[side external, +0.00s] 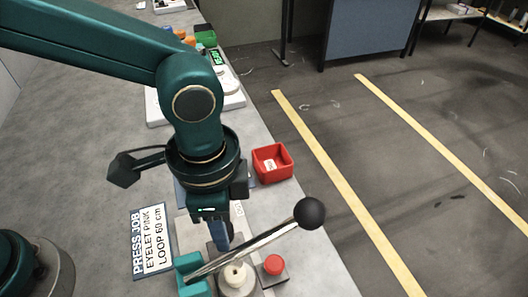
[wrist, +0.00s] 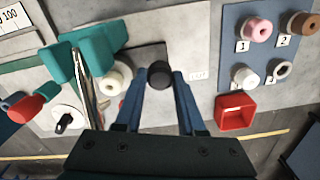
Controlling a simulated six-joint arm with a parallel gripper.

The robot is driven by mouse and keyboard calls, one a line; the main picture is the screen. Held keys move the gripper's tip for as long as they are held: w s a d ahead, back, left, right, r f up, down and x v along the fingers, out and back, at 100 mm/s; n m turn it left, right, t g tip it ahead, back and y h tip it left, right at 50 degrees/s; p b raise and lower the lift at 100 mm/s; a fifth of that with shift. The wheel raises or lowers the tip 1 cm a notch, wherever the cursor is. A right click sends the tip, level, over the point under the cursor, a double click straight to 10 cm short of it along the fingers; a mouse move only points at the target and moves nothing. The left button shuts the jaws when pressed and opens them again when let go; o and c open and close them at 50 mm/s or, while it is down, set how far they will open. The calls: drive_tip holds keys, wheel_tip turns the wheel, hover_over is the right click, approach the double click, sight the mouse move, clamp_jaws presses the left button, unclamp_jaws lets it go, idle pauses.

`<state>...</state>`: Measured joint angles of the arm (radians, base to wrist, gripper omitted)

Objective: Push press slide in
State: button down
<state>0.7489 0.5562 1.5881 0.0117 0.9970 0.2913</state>
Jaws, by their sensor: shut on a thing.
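My gripper (wrist: 160,80) has its two blue fingers around a dark round knob (wrist: 158,74), which I take to be the slide's knob; it is shut on it. In the side view, my gripper (side external: 222,240) is low over the press, hiding the knob. The teal press body (side external: 192,272) stands to the left of the knob in the wrist view. A white round piece with a hole (side external: 236,277) sits between press and gripper. The metal lever (side external: 255,241) slants up to a black ball (side external: 310,213). A label reading OUT (wrist: 198,75) lies right of the knob.
A red button (side external: 273,264) sits on a grey base beside the press. A red bin (side external: 272,163) stands near the bench edge. A blue board (wrist: 243,45) holds pink, brown, white and grey pieces. A card reading PRESS JOB, EYELET PINK, LOOP 60 cm (side external: 152,241) lies left.

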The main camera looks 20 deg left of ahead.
drive_tip(key=shift+s+d, duration=0.15)
drive_tip(key=shift+d, duration=0.15)
drive_tip(key=c, duration=0.5)
unclamp_jaws()
drive_tip(key=shift+a, duration=0.1)
drive_tip(key=shift+r, duration=2.6)
